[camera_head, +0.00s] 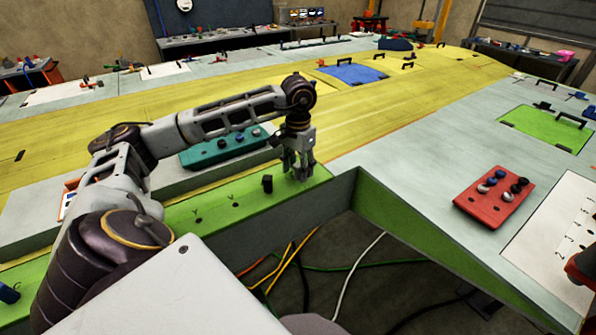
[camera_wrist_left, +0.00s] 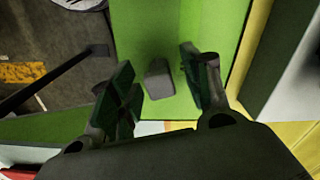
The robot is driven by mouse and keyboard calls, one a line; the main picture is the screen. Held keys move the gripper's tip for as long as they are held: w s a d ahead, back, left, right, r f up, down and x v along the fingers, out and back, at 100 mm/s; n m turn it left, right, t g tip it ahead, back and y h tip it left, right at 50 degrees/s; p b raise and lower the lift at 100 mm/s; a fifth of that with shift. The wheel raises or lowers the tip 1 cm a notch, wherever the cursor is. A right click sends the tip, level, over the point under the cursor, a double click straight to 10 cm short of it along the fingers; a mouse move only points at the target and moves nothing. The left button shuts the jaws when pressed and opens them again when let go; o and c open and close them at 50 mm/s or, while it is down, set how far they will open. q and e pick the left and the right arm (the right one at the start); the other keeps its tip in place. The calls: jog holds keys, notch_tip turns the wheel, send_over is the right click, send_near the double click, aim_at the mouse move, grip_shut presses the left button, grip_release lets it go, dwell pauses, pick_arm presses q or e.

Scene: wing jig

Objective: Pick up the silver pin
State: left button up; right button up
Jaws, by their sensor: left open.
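A grey pin, which looks like the silver pin (camera_wrist_left: 158,82), stands on the green ledge in the left wrist view. It lies between the spread fingers of my left gripper (camera_wrist_left: 163,88), with a gap on each side. In the head view my left gripper (camera_head: 300,170) points down over the right end of the green ledge (camera_head: 225,207), open. Its fingers hide what is between them there. A dark peg (camera_head: 267,184) stands on the ledge just left of the gripper.
A teal block (camera_head: 222,146) with knobs lies behind the ledge. A red block (camera_head: 494,196) with several knobs lies on the grey panel at right. Cables (camera_head: 290,262) lie in the gap below the ledge. A green plate (camera_head: 548,128) is farther right.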

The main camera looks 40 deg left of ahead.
aim_at(298, 165)
dwell(0.4)
pick_arm(q)
grip_shut()
dwell(0.4)
jog(key=shift+r+b, duration=0.4)
jog(key=shift+r, duration=4.6)
